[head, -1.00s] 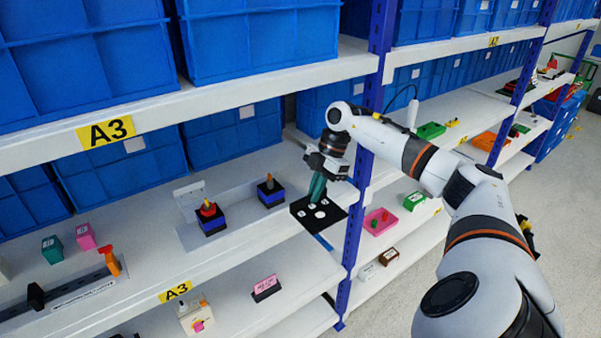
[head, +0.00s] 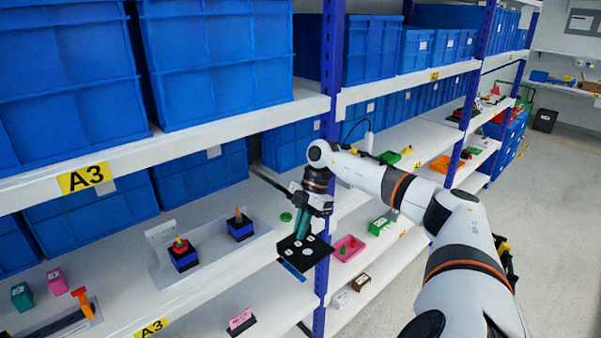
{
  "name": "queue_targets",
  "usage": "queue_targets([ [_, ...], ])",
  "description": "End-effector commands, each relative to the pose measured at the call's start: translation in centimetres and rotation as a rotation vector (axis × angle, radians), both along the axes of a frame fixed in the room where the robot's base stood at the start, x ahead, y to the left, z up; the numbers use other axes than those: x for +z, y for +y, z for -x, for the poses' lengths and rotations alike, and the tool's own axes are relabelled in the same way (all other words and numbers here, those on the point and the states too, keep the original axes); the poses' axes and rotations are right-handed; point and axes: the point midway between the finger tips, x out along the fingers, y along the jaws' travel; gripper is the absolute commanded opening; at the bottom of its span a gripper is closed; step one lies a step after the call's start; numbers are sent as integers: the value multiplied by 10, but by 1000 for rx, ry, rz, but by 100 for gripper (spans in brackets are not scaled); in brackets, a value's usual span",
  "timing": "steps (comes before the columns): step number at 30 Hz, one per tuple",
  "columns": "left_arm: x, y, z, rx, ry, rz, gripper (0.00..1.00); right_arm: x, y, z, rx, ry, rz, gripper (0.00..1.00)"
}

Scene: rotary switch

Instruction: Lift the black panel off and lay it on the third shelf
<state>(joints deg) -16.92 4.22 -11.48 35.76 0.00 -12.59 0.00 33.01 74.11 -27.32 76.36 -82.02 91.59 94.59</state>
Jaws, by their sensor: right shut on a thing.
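The black panel (head: 290,249) is a flat square plate with white round marks and light patches on top. My right gripper (head: 303,228) is shut on it from above, with teal fingers upright between the gripper body and the plate. The panel hangs near the front edge of the middle shelf (head: 212,265), beside the blue post. A lower shelf (head: 275,312), likely the third, shows below it. My left gripper is not in view.
Two rotary switches, one red-topped (head: 182,256) and one black-topped (head: 240,228), stand on the middle shelf. A green disc (head: 287,217) lies behind the panel. The blue post (head: 322,285) stands close right of the panel. A pink tray (head: 347,248) is beyond it.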

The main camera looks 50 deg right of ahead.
Motion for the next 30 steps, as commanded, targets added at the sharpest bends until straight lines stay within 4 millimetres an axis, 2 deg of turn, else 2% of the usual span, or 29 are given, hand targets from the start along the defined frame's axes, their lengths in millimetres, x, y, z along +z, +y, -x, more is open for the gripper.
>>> queue_targets([
  [2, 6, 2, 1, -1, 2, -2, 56, 7, 0, 0, 0, 0, 0, 0],
  [18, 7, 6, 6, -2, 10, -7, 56, 32, 0, 0, 0, -1, 0, 0],
  [30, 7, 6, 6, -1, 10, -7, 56, 34, 0, 0, 0, -1, 0, 0],
])
